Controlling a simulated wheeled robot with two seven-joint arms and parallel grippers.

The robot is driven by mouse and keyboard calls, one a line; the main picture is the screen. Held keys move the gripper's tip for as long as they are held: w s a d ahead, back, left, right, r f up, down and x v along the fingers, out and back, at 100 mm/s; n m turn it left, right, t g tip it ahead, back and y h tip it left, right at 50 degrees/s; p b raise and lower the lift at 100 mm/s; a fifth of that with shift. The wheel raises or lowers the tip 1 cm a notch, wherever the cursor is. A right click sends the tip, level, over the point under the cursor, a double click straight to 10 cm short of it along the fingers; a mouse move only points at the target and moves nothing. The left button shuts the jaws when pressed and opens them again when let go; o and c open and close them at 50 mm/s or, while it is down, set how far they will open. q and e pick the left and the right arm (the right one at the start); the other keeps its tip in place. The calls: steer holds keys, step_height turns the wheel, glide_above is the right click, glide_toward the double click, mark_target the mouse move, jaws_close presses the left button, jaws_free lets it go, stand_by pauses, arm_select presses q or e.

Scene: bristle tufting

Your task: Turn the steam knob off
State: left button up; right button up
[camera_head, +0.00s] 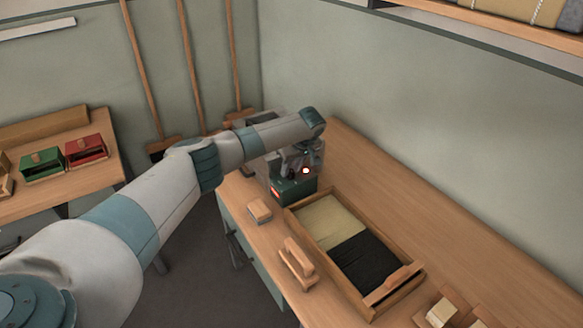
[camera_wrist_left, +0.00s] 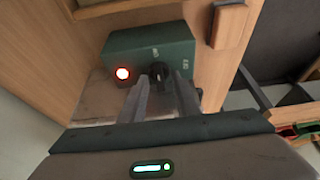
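The steam control is a dark green box (camera_head: 298,190) at the far end of the workbench. It fills the upper middle of the left wrist view (camera_wrist_left: 125,48), with a black knob (camera_wrist_left: 159,71) on its face. One label sits above the knob and "OFF" is to its right. A red lamp (camera_wrist_left: 123,73) glows left of the knob. My left gripper (camera_wrist_left: 161,82) points at the knob, its fingers apart, one tip on either side of it. I cannot tell whether they touch it. In the head view my arm partly covers this spot. My right gripper is not in view.
A wooden tray (camera_head: 296,210) with tan and black bristle sections lies in front of the box. Wooden blocks (camera_head: 259,211) and (camera_head: 297,262) lie beside it. A side table (camera_head: 85,178) at left holds green and red boxes. Bench space along the wall is clear.

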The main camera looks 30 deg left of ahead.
arm_select(q)
steer(key=shift+c, duration=0.2)
jaws_close()
